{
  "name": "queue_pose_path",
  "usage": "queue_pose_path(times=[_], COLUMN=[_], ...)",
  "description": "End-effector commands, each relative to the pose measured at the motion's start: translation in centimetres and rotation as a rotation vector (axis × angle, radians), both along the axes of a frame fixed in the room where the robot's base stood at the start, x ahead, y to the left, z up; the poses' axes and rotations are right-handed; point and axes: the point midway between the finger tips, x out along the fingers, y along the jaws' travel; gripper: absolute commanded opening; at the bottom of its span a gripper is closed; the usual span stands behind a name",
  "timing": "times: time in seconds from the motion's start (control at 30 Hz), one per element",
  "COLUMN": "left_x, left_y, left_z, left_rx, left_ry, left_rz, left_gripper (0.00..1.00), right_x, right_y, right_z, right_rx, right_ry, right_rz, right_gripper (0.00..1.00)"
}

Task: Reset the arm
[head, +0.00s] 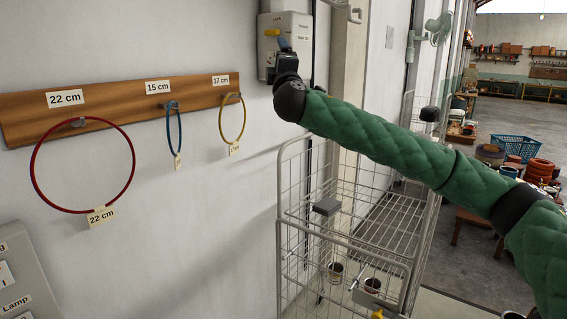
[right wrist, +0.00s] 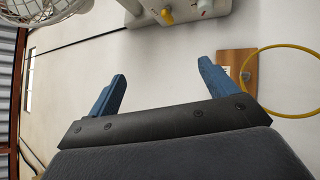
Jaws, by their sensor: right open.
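My right arm, in a green quilted sleeve, comes in from the right in the head view. My right gripper (head: 283,46) is raised in front of the wall, by a grey wall box (head: 297,32) with a yellow knob. In the right wrist view its two blue fingers (right wrist: 160,88) are apart with nothing between them. The grey box (right wrist: 190,8) shows beyond them at the top, and a yellow ring (right wrist: 285,82) hangs at the right. My left gripper is in neither view.
A wooden board (head: 125,100) on the wall holds a red ring (head: 36,185), a blue ring (head: 180,135) and the yellow ring (head: 222,128). A wire cage trolley (head: 284,215) stands below my right arm. A fan (head: 438,28) is mounted behind. A grey switch panel (head: 30,275) is at lower left.

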Motion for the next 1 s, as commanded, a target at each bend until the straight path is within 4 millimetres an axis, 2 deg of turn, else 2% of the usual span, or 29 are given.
queue_pose_path(times=[0.1, 0.4, 1.0], left_x=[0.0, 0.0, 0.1], left_y=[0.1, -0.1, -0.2], left_z=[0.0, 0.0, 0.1], left_rx=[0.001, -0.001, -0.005], left_ry=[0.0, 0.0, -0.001], left_rz=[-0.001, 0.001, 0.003], left_gripper=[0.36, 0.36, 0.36], right_x=[-1.9, -5.4, -11.7], right_y=[0.1, -1.1, -5.2], right_z=[-2.8, -10.5, -27.5], right_rx=[0.147, 0.423, 0.769], right_ry=[0.1, 0.337, 0.749], right_rz=[0.005, -0.006, -0.059], right_gripper=[0.85, 0.85, 0.85])
